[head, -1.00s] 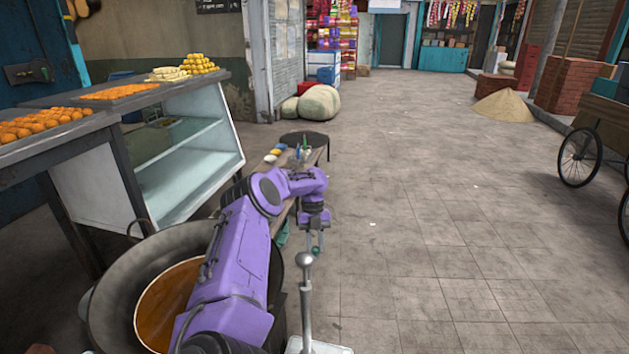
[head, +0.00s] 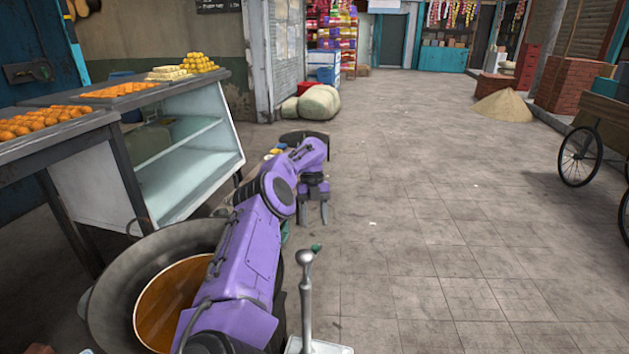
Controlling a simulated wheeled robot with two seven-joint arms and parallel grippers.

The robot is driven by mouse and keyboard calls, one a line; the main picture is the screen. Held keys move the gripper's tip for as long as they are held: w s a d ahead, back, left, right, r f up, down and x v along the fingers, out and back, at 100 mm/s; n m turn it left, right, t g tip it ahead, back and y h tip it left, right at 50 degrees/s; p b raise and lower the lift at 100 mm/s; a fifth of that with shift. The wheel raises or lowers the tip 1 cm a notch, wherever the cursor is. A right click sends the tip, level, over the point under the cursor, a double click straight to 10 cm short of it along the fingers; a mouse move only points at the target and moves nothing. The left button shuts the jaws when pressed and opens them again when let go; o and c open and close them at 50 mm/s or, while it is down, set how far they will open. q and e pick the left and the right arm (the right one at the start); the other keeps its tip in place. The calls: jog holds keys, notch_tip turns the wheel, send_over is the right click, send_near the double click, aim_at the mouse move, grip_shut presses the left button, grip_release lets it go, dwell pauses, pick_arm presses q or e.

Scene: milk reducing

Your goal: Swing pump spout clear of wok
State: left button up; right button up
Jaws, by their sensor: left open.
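The dark wok (head: 115,285) stands at the lower left, with a round opening of orange-brown liquid (head: 170,305) in it. My left arm crosses in front of its right side and hides part of it. A metal lever with a round knob (head: 305,258) stands upright on a pale base (head: 318,347) at the bottom centre; it looks like part of the pump. A small green tip (head: 316,248) shows just beyond the knob. I cannot make out the spout. My left gripper (head: 312,213) is open and empty, fingers down, beyond and apart from the green tip. My right gripper is out of view.
A glass-fronted counter (head: 190,165) with trays of orange sweets (head: 40,122) stands at the left. A low bench and a dark round pan (head: 303,138) lie beyond my arm. The paved floor (head: 430,240) to the right is clear. A cart wheel (head: 580,156) stands far right.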

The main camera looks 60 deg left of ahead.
pick_arm(q)
jog(key=shift+p+v, duration=0.45)
jog(key=shift+v, duration=0.85)
